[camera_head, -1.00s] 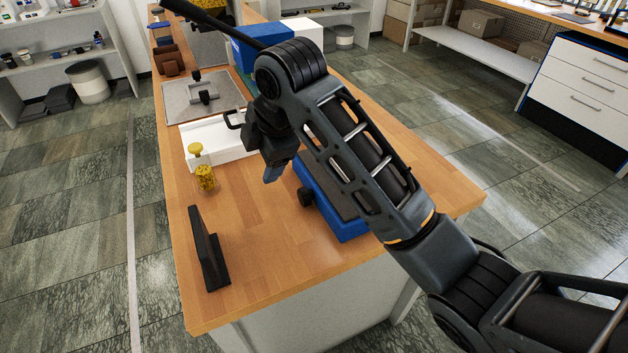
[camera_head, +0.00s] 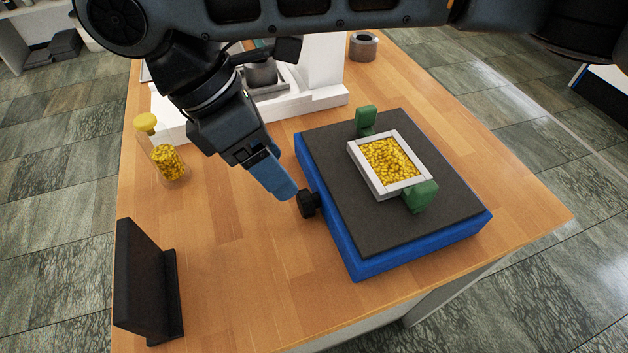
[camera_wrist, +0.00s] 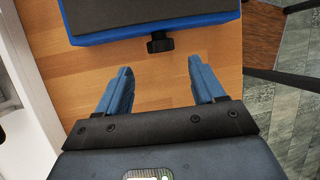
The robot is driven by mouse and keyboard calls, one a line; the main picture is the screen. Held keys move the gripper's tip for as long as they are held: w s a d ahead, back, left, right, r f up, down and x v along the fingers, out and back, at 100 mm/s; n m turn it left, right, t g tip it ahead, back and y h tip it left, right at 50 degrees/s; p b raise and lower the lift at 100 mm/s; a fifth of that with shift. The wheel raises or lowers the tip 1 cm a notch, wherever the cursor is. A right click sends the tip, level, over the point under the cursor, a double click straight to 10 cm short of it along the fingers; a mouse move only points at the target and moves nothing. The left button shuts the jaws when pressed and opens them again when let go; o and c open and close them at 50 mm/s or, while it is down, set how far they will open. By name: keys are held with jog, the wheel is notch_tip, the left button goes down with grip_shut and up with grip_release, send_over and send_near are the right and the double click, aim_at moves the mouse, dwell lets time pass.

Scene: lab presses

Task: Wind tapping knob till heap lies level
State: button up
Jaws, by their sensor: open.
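The black tapping knob (camera_head: 308,204) sticks out of the left side of a blue base with a dark grey top (camera_head: 345,222). It also shows in the wrist view (camera_wrist: 160,43), ahead of the fingers and roughly midway between them. On the base, a pale-rimmed tray (camera_head: 366,178) sits between two green clamps (camera_head: 366,120). The tray holds a heap of yellow grains (camera_head: 390,160); its surface looks uneven. My gripper (camera_head: 284,192) has blue fingers, apart and empty in the wrist view (camera_wrist: 160,84). It is just left of the knob and does not touch it.
A black upright plate (camera_head: 143,285) stands at the front left. A jar of yellow grains (camera_head: 168,162) and a yellow-topped piece (camera_head: 146,122) stand at the left. A white press (camera_head: 320,75) is behind. The table's front middle is clear.

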aim_at(300, 196)
jog(key=shift+x, duration=3.9)
jog(key=c, duration=1)
jog(key=shift+s+r, duration=0.1)
